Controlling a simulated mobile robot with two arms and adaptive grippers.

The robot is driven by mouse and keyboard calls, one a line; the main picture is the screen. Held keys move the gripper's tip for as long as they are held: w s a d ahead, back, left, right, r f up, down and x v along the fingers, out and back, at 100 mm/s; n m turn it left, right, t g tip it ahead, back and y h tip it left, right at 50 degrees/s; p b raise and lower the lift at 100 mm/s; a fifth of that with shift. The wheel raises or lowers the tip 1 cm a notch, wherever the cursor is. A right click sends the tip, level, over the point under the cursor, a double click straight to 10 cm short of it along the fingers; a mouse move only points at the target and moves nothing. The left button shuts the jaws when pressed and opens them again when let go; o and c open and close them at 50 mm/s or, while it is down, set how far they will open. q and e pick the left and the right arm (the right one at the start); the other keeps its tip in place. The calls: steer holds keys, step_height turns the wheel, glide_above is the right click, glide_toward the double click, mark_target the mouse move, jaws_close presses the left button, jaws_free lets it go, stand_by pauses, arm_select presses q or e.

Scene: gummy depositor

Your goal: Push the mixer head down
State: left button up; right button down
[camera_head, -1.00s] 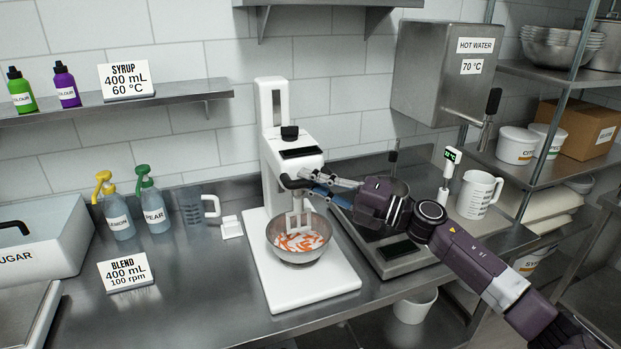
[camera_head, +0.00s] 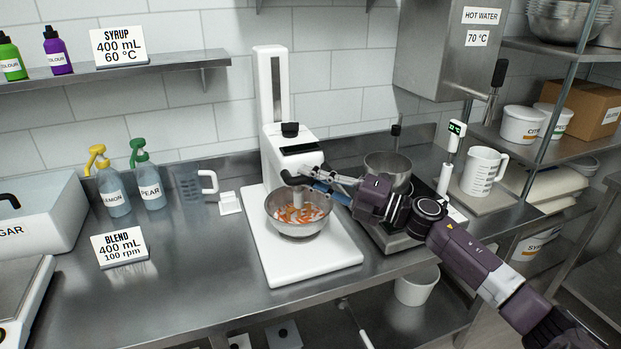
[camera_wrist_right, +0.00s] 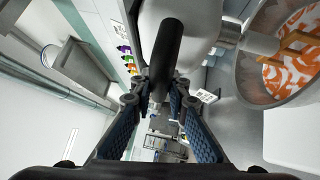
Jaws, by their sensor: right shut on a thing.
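The white mixer stands on the steel counter. Its mixer head (camera_head: 291,148), with a black knob on top, sits low on the tall white column (camera_head: 272,85). The beater reaches down into the steel bowl (camera_head: 298,226), which holds orange and white pieces. My right gripper (camera_head: 318,182) is at the front right of the head, shut on its dark handle (camera_head: 295,178). In the right wrist view the black handle (camera_wrist_right: 167,52) runs between the blue-padded fingers of the right gripper (camera_wrist_right: 163,105). My left gripper is not in view.
A measuring jug (camera_head: 483,172) is further right. Spray bottles (camera_head: 112,190) and a BLEND sign (camera_head: 120,248) are at the left.

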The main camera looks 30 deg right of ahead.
steer(key=shift+a+f, duration=0.1)
steer(key=shift+f, duration=0.4)
steer(key=c, duration=1.9)
jaws_free()
steer(key=shift+o, duration=0.3)
steer(key=shift+r, duration=0.1)
steer(key=shift+r, duration=0.1)
steer(key=v, duration=1.2)
